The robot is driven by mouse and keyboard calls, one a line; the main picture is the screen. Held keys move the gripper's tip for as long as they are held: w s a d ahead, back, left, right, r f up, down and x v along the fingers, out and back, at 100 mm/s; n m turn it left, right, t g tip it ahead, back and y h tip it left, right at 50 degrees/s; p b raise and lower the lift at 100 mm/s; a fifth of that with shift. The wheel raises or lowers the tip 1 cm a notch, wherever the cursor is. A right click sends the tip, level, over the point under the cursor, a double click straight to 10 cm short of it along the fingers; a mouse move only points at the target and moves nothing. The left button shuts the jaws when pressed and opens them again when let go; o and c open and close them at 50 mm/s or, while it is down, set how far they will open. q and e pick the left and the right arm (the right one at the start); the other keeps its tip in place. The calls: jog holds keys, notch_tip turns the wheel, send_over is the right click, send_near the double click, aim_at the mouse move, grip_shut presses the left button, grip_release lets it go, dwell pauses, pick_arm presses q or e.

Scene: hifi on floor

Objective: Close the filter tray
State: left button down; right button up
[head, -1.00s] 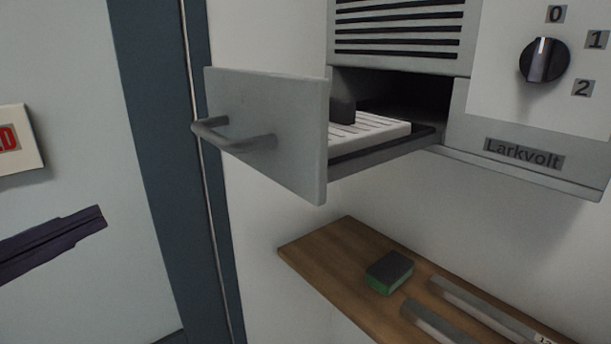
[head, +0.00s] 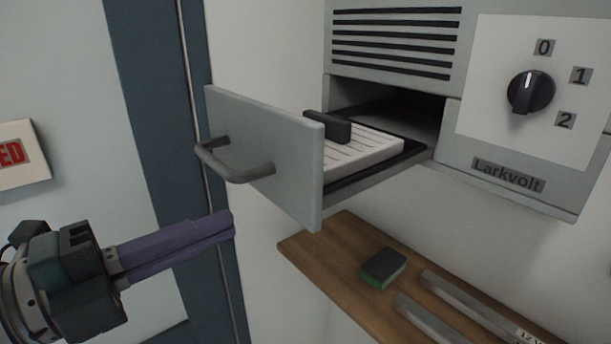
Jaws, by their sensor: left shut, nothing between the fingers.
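The filter tray (head: 264,157) is a grey drawer pulled well out of the wall unit, with a bar handle (head: 233,166) on its front. A white slatted filter (head: 365,150) with a dark grip (head: 327,127) lies in it. My left gripper (head: 232,224), with long purple fingers, is shut and empty. It shows below and in front of the tray front, to the left of its lower edge, and appears apart from it. My right gripper is not in view.
The grey wall unit (head: 507,178) has a dial (head: 531,92) at right. Below it, a wooden shelf (head: 330,258) holds a sponge (head: 383,268) and grey bars (head: 470,300). A sign (head: 20,155) hangs at left. Space before the tray front looks clear.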

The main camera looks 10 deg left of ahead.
aim_at(276, 203)
pick_arm(q)
jog(key=p+x, duration=0.1)
jog(key=x, duration=0.3)
jog(key=shift+r, duration=0.15)
jog(key=shift+w+d+p, duration=0.3)
jog(key=shift+p, duration=0.05)
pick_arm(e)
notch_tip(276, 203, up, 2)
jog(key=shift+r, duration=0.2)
